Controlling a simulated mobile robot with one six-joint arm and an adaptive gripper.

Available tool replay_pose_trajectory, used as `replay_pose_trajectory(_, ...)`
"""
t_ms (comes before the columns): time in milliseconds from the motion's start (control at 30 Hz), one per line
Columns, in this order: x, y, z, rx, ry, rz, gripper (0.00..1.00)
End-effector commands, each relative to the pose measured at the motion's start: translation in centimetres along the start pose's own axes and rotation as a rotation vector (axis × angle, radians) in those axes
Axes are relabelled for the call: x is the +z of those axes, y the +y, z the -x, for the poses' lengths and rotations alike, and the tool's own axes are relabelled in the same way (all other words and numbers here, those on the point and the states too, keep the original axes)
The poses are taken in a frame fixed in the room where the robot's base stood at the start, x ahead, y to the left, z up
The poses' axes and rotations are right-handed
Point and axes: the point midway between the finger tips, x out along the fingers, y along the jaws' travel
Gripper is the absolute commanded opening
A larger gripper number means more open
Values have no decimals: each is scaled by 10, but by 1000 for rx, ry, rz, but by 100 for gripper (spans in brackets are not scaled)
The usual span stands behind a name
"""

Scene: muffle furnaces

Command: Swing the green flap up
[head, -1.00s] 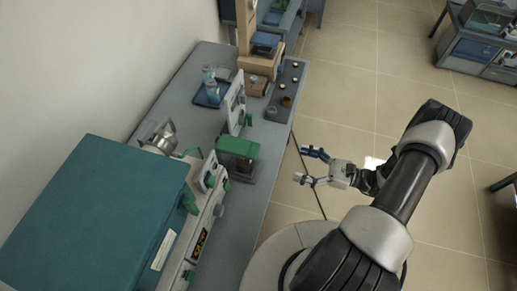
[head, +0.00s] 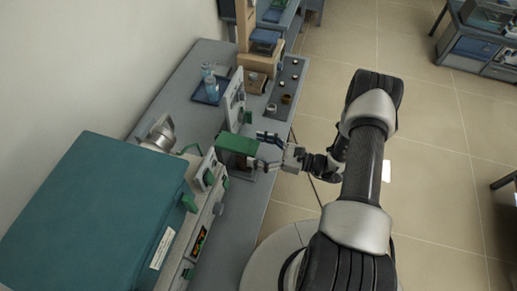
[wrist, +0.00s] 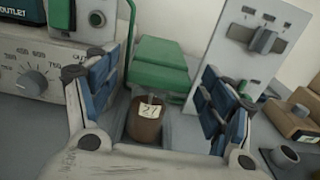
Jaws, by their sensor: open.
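The green flap (head: 237,145) lies roughly flat on top of a small box on the bench, beside the teal furnace. In the wrist view the flap (wrist: 158,66) shows straight ahead, with a brown jar (wrist: 146,126) labelled 27 below its near edge. My gripper (head: 262,150) is open at the flap's right side, its fingers spread and pointing at it. In the wrist view my gripper (wrist: 157,95) has one blue-padded finger on each side of the jar and flap. I cannot tell whether a finger touches the box.
The teal furnace (head: 95,215) with its dial panel (wrist: 35,72) stands close on the left. An upright white panel with a knob (wrist: 262,42) stands just beyond the flap. A blue tray (head: 208,92) with glassware lies farther back. Open floor is to the right.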

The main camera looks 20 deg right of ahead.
Motion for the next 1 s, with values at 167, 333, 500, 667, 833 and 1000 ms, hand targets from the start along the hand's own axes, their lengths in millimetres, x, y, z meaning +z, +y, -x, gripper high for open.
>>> replay_pose_trajectory(167,0,0,0,0,0,0,74)
replay_pose_trajectory(333,0,0,0,0,0,0,63)
replay_pose_trajectory(500,0,0,0,0,0,0,52)
replay_pose_trajectory(667,0,0,0,0,0,0,41)
replay_pose_trajectory(833,0,0,0,0,0,0,30)
replay_pose_trajectory(1000,0,0,0,0,0,0,18)
